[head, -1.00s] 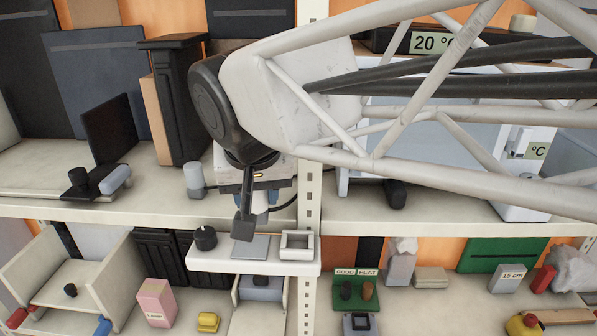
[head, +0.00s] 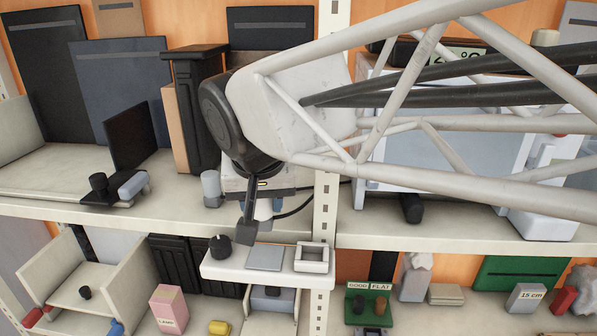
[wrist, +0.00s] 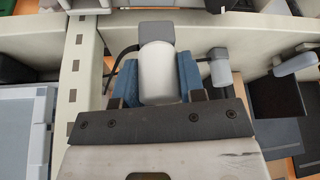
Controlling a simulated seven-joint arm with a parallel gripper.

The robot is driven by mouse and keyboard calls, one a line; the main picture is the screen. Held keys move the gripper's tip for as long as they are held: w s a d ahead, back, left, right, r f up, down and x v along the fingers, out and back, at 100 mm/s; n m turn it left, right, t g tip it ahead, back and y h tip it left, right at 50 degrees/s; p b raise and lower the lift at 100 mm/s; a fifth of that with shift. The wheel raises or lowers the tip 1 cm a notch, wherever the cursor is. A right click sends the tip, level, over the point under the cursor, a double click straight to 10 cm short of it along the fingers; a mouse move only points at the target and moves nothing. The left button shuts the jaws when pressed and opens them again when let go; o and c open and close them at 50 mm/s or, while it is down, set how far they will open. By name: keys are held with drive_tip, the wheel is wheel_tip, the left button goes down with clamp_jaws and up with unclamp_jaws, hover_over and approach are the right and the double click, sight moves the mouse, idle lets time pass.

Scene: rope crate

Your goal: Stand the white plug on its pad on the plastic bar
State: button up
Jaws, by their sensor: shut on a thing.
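The white plug (wrist: 157,72), a pale cylinder with a grey end, sits between the blue finger pads of my gripper (wrist: 157,90) in the wrist view. My gripper (head: 260,218) is shut on it. In the head view only a small pale part of the plug (head: 263,209) shows behind the dark near finger. The white plastic bar (head: 225,268) juts out from the shelf below. It carries a flat grey square pad (head: 265,257). The gripper is above and slightly left of the pad in the picture; the gap cannot be judged exactly.
A black knob (head: 220,247) stands left of the pad on the bar, and a white square frame (head: 312,257) right of it. A pale grey cylinder (head: 211,188) stands on the upper shelf (head: 180,212) beside the gripper. A perforated upright (head: 325,220) rises close to the right.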

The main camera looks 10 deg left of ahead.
sight(263, 216)
drive_tip(key=shift+f, duration=2.7)
drive_tip(key=shift+f, duration=0.5)
drive_tip(key=o, duration=1.2)
drive_tip(key=shift+v, duration=3.9)
